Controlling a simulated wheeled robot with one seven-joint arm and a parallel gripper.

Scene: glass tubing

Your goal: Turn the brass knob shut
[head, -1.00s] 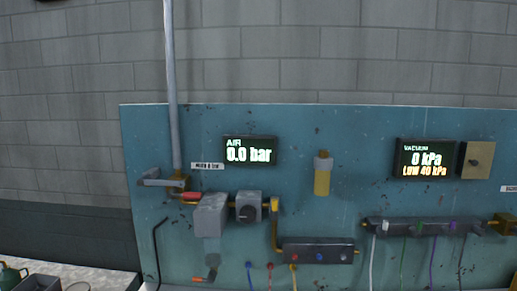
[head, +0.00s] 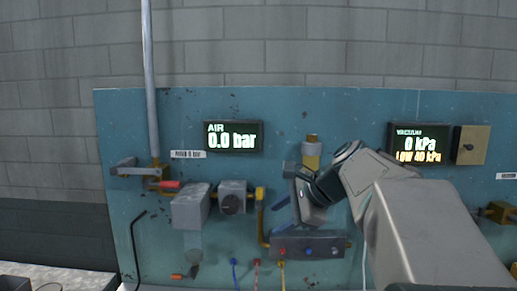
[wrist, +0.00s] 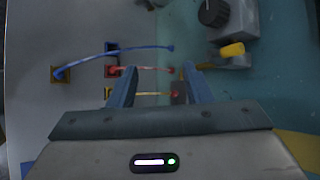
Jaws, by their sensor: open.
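A brass-coloured box (head: 470,145) with a small dark knob is at the upper right of the teal panel in the head view. Other brass parts are a cylinder (head: 311,150) near the middle, partly behind my gripper, and a fitting (head: 499,210) at the right edge. I cannot tell which of these is the brass knob. My gripper (head: 292,186) is in front of the panel, above the left manifold. In the wrist view my gripper (wrist: 160,72) is open, with nothing visibly held between its fingers.
The air display (head: 232,136) reads 0.0 bar; the vacuum display (head: 418,143) reads 0 kPa, low 40 kPa. Blue (wrist: 110,51), red and yellow hoses run below the manifold (head: 308,246). My arm hides much of the right manifold.

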